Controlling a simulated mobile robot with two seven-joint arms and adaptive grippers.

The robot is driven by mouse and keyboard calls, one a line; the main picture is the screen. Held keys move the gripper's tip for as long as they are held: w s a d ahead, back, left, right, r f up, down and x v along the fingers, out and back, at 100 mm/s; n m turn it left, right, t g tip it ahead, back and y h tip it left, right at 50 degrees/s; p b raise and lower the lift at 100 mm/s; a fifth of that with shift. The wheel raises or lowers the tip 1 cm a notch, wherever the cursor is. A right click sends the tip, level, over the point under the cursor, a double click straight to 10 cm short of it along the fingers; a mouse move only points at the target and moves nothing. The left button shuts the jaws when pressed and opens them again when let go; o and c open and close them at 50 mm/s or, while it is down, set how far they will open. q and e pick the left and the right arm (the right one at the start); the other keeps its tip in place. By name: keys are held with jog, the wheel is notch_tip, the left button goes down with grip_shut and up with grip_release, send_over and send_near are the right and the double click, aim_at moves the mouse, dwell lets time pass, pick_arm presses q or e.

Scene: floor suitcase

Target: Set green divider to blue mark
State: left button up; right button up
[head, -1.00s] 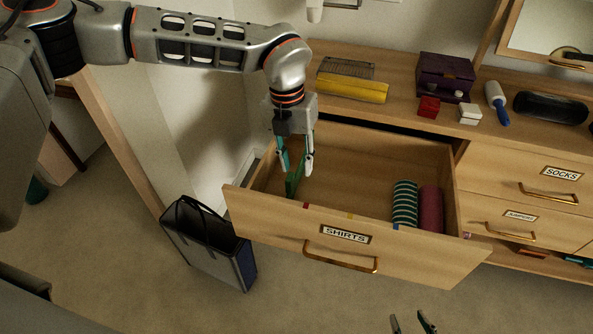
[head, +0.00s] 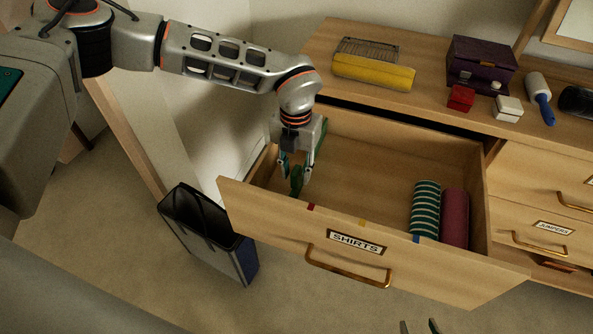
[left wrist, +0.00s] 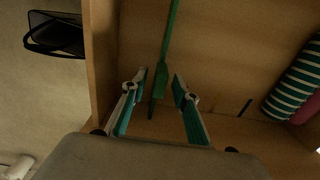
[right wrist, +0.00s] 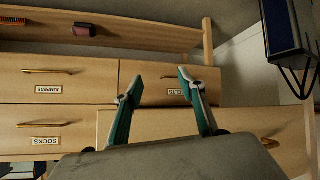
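The green divider (head: 296,181) stands across the left part of the open shirts drawer (head: 270,217), near the red mark (head: 311,207); it also shows in the left wrist view (left wrist: 169,35). My left gripper (head: 295,174) is open over it, with one finger (left wrist: 138,76) on each side of the divider's near end and visible gaps between.
A yellow mark (head: 362,222) lies between red and blue. A dark bag (head: 205,235) is on the floor at left. The drawer's middle is clear.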

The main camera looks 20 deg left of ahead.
pick_arm(q)
jog(key=shift+f, duration=0.15)
pick_arm(e)
jog(key=shift+w+r, duration=0.1)
jog(key=shift+w, duration=0.05)
pick_arm(q)
grip_shut()
pick_arm(e)
jog(key=shift+f, duration=0.2)
pick_arm(q)
jog(key=shift+d, duration=0.1)
